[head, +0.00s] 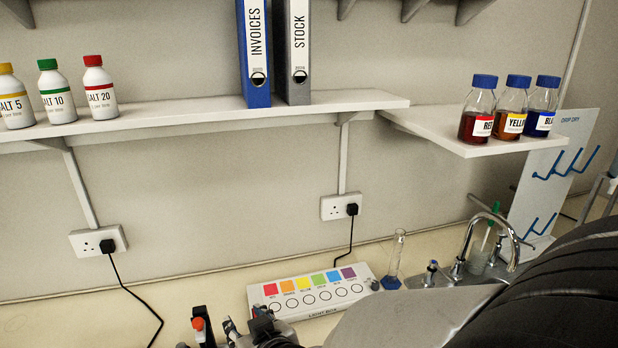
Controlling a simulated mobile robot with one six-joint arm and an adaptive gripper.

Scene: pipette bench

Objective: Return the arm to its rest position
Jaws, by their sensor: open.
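A large dark ridged part of my own arm (560,290) fills the lower right corner, close to the camera. A smooth grey surface (425,318) lies to its left; I cannot tell how much of it is mine. Whether the arm touches anything is hidden.
The light box (312,291) and a glass cylinder (396,255) stand on the bench near the tap (492,218). Salt bottles (56,92), two binders (272,52) and coloured bottles (510,105) stand on shelves.

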